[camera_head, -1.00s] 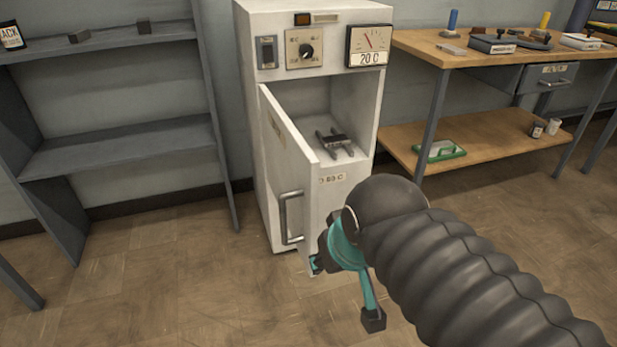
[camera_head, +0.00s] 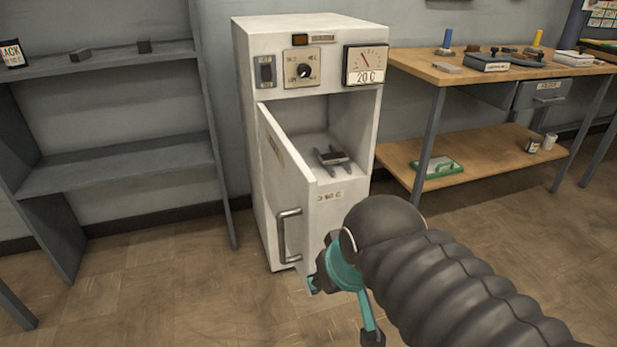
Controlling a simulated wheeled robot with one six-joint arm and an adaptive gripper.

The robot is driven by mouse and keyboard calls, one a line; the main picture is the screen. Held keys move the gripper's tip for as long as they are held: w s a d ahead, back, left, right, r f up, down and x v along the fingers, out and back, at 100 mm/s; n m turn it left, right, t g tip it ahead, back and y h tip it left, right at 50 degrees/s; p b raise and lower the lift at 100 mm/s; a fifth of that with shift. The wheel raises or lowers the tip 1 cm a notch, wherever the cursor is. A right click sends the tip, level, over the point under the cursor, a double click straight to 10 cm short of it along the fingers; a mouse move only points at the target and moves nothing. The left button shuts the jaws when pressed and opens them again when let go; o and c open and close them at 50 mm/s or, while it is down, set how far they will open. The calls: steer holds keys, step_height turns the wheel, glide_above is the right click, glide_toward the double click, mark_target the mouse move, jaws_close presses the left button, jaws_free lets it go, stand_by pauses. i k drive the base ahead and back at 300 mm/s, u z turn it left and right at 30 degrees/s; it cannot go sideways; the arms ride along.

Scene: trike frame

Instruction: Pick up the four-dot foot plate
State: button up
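I cannot make out a plate with four dots; any dot markings are too small to read. My gripper (camera_head: 343,312) has teal fingers spread apart and looks empty. It is low in front of the cabinet, near the lower edge of its door in the picture.
The cabinet door (camera_head: 290,200) stands open toward me. A grey shelf unit (camera_head: 120,165) is at left. A wooden workbench (camera_head: 425,67) with a lower shelf is at right, holding a green tray (camera_head: 438,167) and small jars (camera_head: 533,145). The floor between is clear.

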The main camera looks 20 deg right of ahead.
mark_target(328, 158)
steer(key=z, duration=1.95)
steer(key=i, duration=1.6)
steer(key=u, duration=3)
steer(key=i, duration=0.5)
